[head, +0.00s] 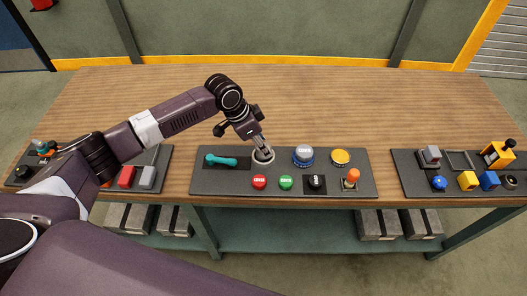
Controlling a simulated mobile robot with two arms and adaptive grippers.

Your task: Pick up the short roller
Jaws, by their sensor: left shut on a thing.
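My left gripper (264,147) points down over the middle panel (212,181), with its fingertips at a pale round piece (263,158) near the panel's back edge. The gripper is shut on this piece, which I take to be the short roller. The fingers cover much of it, and I cannot tell whether it stands clear of the panel. My right gripper is not in view.
A teal handle (221,160) lies just left of the gripper. A silver-and-blue knob (303,156), a yellow button (341,157) and several small buttons are close by. A right panel (411,183) holds more controls. The wooden table (370,105) is clear behind.

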